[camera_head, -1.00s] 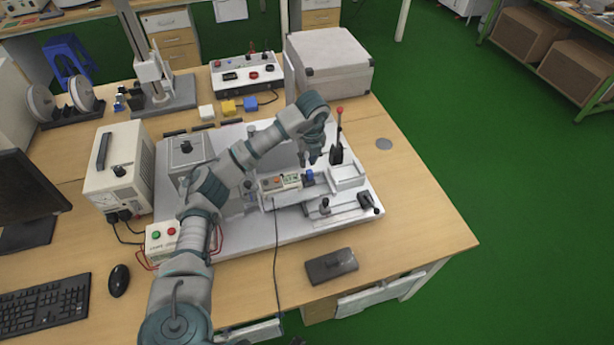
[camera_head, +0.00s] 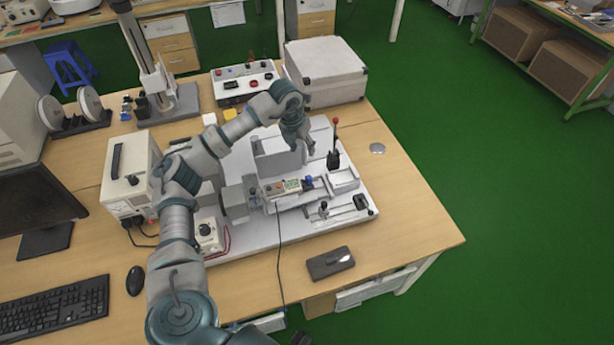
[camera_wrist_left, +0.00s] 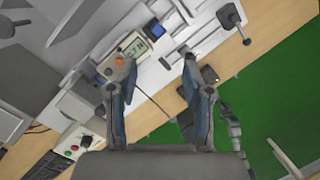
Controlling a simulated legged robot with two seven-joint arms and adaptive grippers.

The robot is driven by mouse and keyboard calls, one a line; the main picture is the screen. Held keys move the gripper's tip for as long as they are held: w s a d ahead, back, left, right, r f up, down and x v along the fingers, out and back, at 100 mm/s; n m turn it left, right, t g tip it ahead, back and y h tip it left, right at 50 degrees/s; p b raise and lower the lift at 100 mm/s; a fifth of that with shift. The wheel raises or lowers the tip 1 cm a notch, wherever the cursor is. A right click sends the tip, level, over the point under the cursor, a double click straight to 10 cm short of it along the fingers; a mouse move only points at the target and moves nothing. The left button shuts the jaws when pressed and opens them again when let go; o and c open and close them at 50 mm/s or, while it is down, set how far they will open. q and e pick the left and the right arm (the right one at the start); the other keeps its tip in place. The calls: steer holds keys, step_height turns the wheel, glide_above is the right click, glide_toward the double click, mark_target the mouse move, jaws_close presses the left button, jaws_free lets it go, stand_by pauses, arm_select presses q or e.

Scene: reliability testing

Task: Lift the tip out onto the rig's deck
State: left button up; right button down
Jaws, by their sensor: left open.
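The rig's deck (camera_head: 262,232) is a pale grey plate on the wooden table, with several fixtures on it. My left gripper (camera_head: 306,151) is open above the deck, behind a small blue part (camera_head: 308,183) and a boxed unit with a green display (camera_head: 292,185). In the left wrist view my left gripper's fingers (camera_wrist_left: 158,65) are spread with nothing between them. The display unit (camera_wrist_left: 136,48) and the blue part (camera_wrist_left: 153,29) lie beyond them. I cannot make out the tip for certain. A grey part at the table's front edge may be my right arm; its fingers are not clear.
A red-topped lever (camera_head: 335,140) stands upright right of my left gripper. A dark slab (camera_head: 330,262) lies in front of the deck. A grey case (camera_head: 325,72) and a control panel (camera_head: 243,78) stand behind. The table's right side is mostly clear.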

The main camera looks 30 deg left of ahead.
arm_select(q)
steer(key=s+a+m+t+h+p, duration=0.1)
steer(key=s+a+m+h+p, duration=0.2)
steer(key=m, duration=0.5)
steer(key=y+p, duration=0.1)
steer(key=p, duration=0.2)
glide_above(308, 177)
steer(key=s+a, duration=0.1)
step_height(308, 177, down, 10)
steer(key=shift+f, duration=0.25)
steer(key=x, duration=0.4)
steer(key=p+x, duration=0.1)
steer(key=shift+s+a+f, duration=0.15)
steer(key=shift+s+f, duration=0.05)
steer(key=shift+f, duration=0.3)
jaws_close()
arm_select(e)
steer(key=s+d+r, duration=0.2)
steer(key=s, duration=0.8)
steer(key=shift+r+g, duration=0.15)
steer(key=shift+g, duration=0.15)
